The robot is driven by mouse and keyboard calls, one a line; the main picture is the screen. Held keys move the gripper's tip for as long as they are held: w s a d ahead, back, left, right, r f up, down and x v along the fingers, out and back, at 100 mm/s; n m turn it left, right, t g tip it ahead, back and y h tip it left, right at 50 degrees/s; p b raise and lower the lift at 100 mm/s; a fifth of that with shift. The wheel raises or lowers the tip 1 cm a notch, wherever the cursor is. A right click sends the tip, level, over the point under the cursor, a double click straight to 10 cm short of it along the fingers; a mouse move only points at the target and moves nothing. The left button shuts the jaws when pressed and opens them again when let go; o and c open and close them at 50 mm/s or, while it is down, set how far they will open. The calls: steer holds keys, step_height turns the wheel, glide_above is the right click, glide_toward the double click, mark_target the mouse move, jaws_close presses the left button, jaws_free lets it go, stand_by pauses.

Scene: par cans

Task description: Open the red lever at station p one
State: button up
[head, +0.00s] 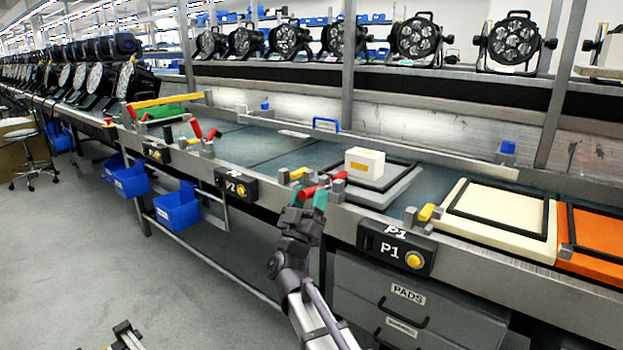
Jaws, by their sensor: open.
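A red lever (338,175) sits on a grey bracket at the bench's front edge, left of the black P1 box (396,248). Its red bar runs down and left to my gripper. My gripper (308,196) has teal fingertips, one on each side of the near end of the red bar. It is open; whether the fingertips touch the bar cannot be told. The P1 box carries a yellow button (414,259). A yellow block (298,173) is just behind my left fingertip.
A white box (364,163) stands on a black-framed grey pad behind the lever. Cream (500,212) and orange (595,235) pads lie to the right. More red levers (196,129) stand further left, past the P2 box (236,185). Grey drawers (420,305) are below the bench.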

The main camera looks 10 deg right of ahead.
steer(key=shift+w+d+r, duration=0.25)
steer(key=shift+w+r, duration=0.05)
steer(key=shift+r, duration=0.05)
jaws_close()
stand_by(0.3)
